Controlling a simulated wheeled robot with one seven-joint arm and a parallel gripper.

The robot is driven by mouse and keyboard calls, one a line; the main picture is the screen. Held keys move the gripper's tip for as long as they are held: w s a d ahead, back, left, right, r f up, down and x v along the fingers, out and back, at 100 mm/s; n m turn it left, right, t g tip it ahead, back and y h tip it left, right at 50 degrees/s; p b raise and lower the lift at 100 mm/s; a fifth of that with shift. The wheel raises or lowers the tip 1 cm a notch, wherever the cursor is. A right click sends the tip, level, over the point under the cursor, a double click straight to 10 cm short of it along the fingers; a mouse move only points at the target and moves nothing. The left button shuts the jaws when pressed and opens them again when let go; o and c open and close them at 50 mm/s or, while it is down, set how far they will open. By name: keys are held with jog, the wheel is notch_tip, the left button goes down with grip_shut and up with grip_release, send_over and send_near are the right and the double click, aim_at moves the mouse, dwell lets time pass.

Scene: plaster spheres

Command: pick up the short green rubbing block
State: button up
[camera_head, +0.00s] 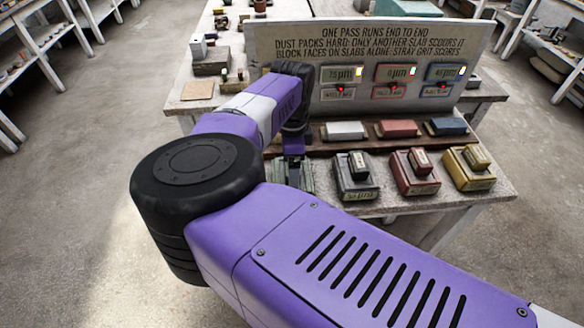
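A green block-like thing (307,175) stands at the left end of the front row on the table. My arm and gripper cover much of it, so I cannot tell the short green rubbing block apart from a slab beneath it. My gripper (293,181) points down right over this green thing. Its fingers are small and dark, and whether they touch or hold anything is not clear. A black slab (354,187), a red slab (414,183) and a yellow slab (468,178) stand to the right, each with a smaller block on top.
A sign board (370,48) with lit readouts rises behind. White (344,131), red (397,128) and blue (448,126) blocks lie on a ledge below it. A tan square tile (197,90) lies at the table's left. Shelves line both sides; the floor at left is clear.

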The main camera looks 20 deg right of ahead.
jog(key=c, duration=1.7)
jog(key=shift+c, duration=0.2)
jog(key=shift+r, duration=0.15)
notch_tip(320, 180, up, 20)
jog(key=b, duration=0.2)
jog(key=shift+b, duration=0.4)
